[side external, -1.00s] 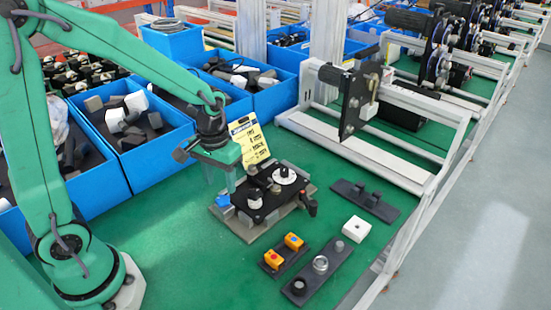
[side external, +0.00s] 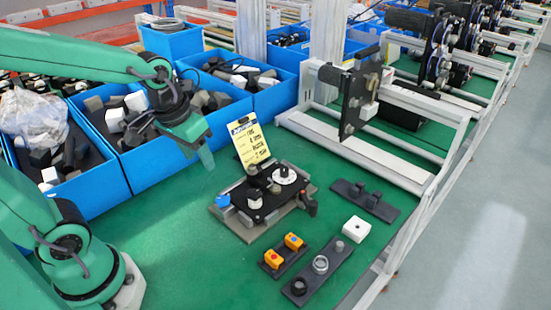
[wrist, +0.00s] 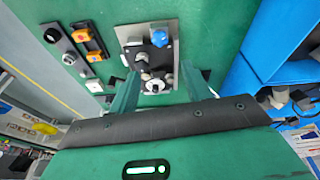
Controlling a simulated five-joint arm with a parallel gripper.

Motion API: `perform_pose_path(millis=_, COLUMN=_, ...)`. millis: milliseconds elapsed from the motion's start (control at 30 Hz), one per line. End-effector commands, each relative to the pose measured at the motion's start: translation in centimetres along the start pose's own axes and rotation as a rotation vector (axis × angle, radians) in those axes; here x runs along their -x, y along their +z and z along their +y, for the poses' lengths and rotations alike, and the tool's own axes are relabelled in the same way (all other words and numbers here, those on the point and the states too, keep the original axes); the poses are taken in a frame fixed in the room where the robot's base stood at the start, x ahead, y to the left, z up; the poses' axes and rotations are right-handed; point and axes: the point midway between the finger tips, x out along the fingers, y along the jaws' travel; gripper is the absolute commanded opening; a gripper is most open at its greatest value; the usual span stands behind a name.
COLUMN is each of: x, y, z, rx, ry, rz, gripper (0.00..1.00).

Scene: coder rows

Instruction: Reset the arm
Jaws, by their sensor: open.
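My gripper (side external: 205,160) is in the air to the left of the fixture plate in the side view, beside the blue bins, and nothing is in it. In the wrist view my gripper's two green fingers (wrist: 162,90) are spread apart. The fixture plate (side external: 246,232) lies on the green mat with a black block (side external: 270,200), a white-topped round knob (side external: 254,200), a white dial (side external: 284,174) and a blue piece (side external: 222,200) on it. The blue piece also shows in the wrist view (wrist: 159,38).
Blue bins (side external: 140,165) full of dark and white parts line the left and back. A yellow card (side external: 249,142) stands behind the plate. Strips with orange switches (side external: 293,242) and round buttons (side external: 320,264), and a white box (side external: 356,229), lie to the right. The front mat is clear.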

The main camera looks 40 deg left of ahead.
Motion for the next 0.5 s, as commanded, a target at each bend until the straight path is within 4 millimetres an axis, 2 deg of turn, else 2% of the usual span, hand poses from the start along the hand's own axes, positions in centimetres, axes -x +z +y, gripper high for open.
perform_pose_path(millis=200, x=3.1, y=1.5, z=-0.2, rx=-0.050, ry=0.010, rz=0.096, gripper=0.48)
perform_pose_path(millis=500, x=5.8, y=3.6, z=-0.6, rx=-0.111, ry=0.014, rz=0.203, gripper=0.48)
